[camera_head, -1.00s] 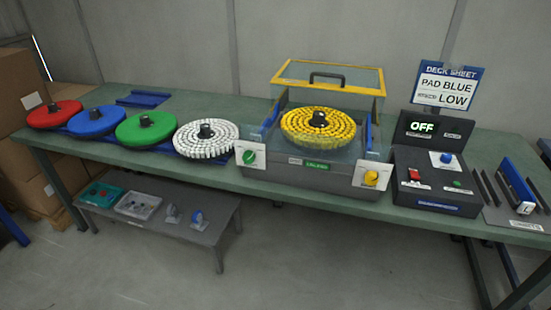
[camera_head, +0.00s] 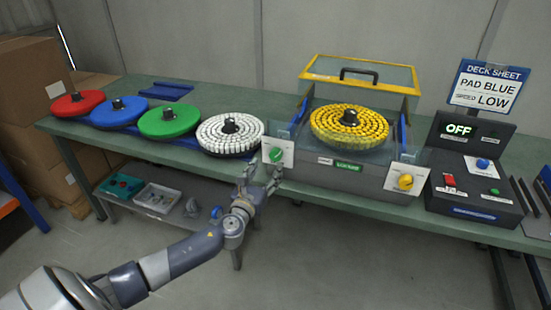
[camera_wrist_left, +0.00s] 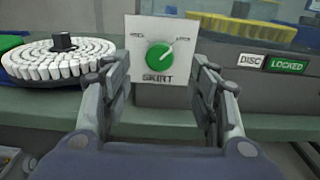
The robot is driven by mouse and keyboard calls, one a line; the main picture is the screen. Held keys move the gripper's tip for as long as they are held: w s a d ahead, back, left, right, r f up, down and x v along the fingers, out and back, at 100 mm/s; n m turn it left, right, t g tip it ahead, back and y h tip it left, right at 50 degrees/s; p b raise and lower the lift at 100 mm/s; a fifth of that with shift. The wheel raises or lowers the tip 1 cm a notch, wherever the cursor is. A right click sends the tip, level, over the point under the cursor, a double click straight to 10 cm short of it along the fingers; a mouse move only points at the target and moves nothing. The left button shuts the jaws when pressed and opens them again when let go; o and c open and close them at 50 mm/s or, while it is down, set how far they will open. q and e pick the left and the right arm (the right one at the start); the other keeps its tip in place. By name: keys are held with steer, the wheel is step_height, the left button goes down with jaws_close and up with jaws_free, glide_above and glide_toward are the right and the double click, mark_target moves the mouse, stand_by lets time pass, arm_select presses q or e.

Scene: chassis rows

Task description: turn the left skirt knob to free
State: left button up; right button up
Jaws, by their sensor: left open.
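The left skirt knob (camera_head: 276,155) is a round green knob on a white plate at the left front corner of the grey machine. In the left wrist view the knob (camera_wrist_left: 160,57) sits above the word SKIRT, and its pale pointer line slants up to the right. My left gripper (camera_head: 262,176) is open just in front of and below the plate. In the left wrist view the fingers of my left gripper (camera_wrist_left: 153,88) stand either side of the plate, with the knob between them and apart from both. My right gripper is not in view.
The machine holds a yellow pad disc (camera_head: 350,123) under a raised yellow-framed lid (camera_head: 362,72). A green label (camera_wrist_left: 286,66) reads LOCKED. A white disc (camera_head: 230,134) lies left of the knob. A yellow knob (camera_head: 405,182) is on the right plate.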

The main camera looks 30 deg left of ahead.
mark_target(275, 156)
arm_select(q)
steer(key=x, duration=0.7)
steer(key=shift+f, duration=0.1)
steer(key=c, duration=1.1)
